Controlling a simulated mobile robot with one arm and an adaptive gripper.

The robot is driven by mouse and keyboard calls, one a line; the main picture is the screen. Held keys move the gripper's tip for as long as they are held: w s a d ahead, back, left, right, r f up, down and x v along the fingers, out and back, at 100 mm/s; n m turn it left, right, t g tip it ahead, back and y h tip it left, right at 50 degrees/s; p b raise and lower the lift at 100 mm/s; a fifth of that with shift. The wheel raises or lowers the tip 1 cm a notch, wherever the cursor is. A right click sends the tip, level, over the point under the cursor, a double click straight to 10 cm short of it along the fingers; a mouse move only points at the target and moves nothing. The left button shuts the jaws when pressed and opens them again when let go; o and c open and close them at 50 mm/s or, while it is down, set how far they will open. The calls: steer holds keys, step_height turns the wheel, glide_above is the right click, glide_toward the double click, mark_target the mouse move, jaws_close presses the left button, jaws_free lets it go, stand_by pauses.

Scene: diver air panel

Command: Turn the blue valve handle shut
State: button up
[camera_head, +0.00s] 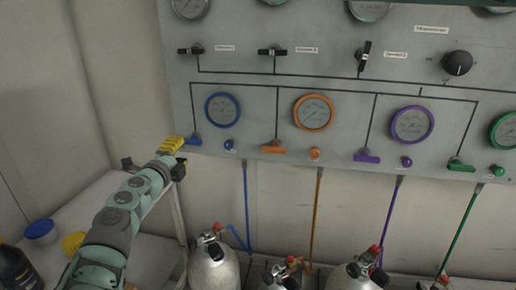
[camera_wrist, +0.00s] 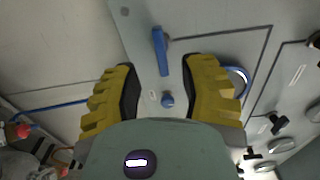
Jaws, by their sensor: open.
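The blue valve handle (camera_head: 193,140) sits at the lower left corner of the grey panel, lying roughly level. It also shows in the wrist view (camera_wrist: 160,50), upright in that picture, at the end of a dark line. My gripper (camera_head: 175,145), with yellow ribbed fingers, is just left of the handle in the head view. In the wrist view my gripper (camera_wrist: 161,66) is open, and the handle lies between and a little beyond the fingertips. No finger clearly touches it. A small blue knob (camera_wrist: 167,100) shows between the fingers.
Orange (camera_head: 273,148), purple (camera_head: 366,157) and green (camera_head: 461,165) handles line the panel to the right. A blue-rimmed gauge (camera_head: 222,109) is above the blue handle. Gas cylinders (camera_head: 213,266) stand below. A white table (camera_head: 85,205) with bottles is at the left.

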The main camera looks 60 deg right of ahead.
steer(key=v, duration=0.3)
steer(key=shift+s+a, duration=0.2)
steer(key=shift+a, duration=0.1)
stand_by(0.4)
